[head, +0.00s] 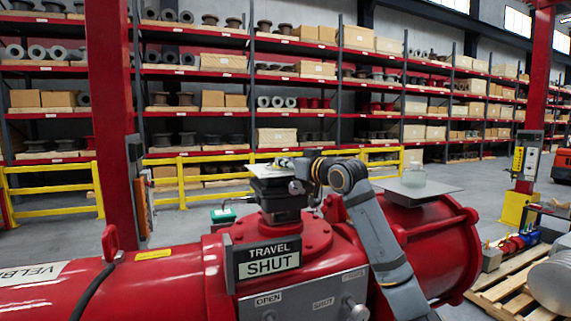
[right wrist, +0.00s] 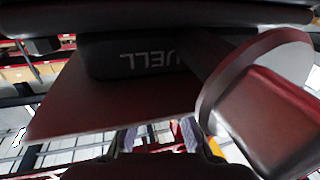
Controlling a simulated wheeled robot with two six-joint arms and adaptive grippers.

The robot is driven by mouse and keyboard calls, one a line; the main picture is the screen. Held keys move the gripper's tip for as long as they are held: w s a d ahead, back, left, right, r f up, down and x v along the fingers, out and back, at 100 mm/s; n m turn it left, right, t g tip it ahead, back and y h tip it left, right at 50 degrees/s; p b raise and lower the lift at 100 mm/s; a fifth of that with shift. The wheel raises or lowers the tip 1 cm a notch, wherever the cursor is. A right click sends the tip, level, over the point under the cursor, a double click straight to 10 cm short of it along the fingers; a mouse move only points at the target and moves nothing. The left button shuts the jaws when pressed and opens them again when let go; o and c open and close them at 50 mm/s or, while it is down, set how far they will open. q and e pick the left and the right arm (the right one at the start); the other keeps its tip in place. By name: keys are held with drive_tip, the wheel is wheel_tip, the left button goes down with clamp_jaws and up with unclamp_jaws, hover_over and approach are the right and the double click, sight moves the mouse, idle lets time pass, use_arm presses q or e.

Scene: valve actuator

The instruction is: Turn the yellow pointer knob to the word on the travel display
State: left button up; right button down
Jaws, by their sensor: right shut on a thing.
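The travel display (head: 267,259) on the red valve actuator (head: 180,285) reads SHUT. A black box (head: 274,195) stands on the actuator's top flange, with a thin flat plate (head: 262,155) on it. My right gripper (head: 289,164) is at this plate, shut on what seems to be the yellow pointer knob; only a small yellowish bit shows there and the gripper mostly hides it. Its direction cannot be read. In the right wrist view, a dark plate (right wrist: 90,105) and a dark block with upside-down lettering (right wrist: 147,58) fill the upper part. My left gripper is not in view.
A grey panel (head: 335,288) with OPEN and SHUT labels is on the actuator's front. My right arm passes in front of its right side. A second flat plate (head: 440,189) with a glass-like piece lies above the right cylinder. Yellow rails (head: 222,177) and shelves stand behind.

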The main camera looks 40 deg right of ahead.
drive_tip(key=shift+n+y, duration=0.3)
drive_tip(key=shift+y, duration=0.1)
drive_tip(key=c, duration=1.4)
unclamp_jaws()
drive_tip(key=shift+s, duration=0.15)
drive_tip(key=shift+o, duration=0.2)
wheel_tip(320, 180, up, 10)
drive_tip(key=shift+d, duration=0.1)
